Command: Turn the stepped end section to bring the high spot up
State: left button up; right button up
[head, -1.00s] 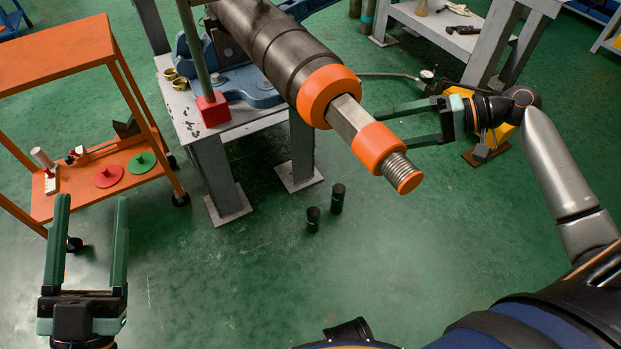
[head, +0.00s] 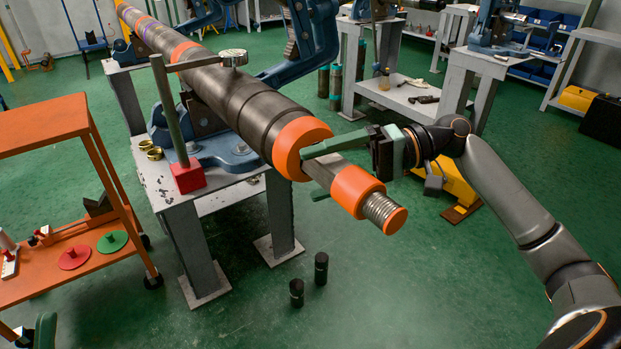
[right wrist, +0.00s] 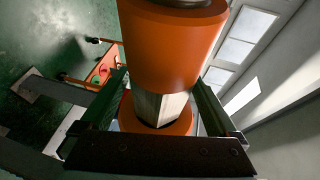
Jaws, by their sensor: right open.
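The dark stepped shaft (head: 235,105) lies in a blue vise (head: 215,150). Its end section has an orange collar (head: 301,145), a bare flat-sided metal part (head: 322,172), a second orange collar (head: 357,190) and a threaded tip. My right gripper (head: 312,174) is open, its fingers on either side of the flat-sided part. In the right wrist view this part (right wrist: 160,108) shows between the fingers; contact cannot be told. A round dial gauge (head: 233,58) sits at the shaft's top, beside a post on a red base (head: 187,176). Only a tip of my left gripper (head: 45,328) shows at bottom left.
An orange cart (head: 60,270) with red and green discs stands at left. Two black cylinders (head: 308,280) stand on the floor below the shaft end. A yellow object (head: 455,185) lies behind my right arm. Open green floor spreads in front.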

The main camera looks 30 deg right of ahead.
jog(key=shift+x, duration=1.1)
jog(key=c, duration=1.4)
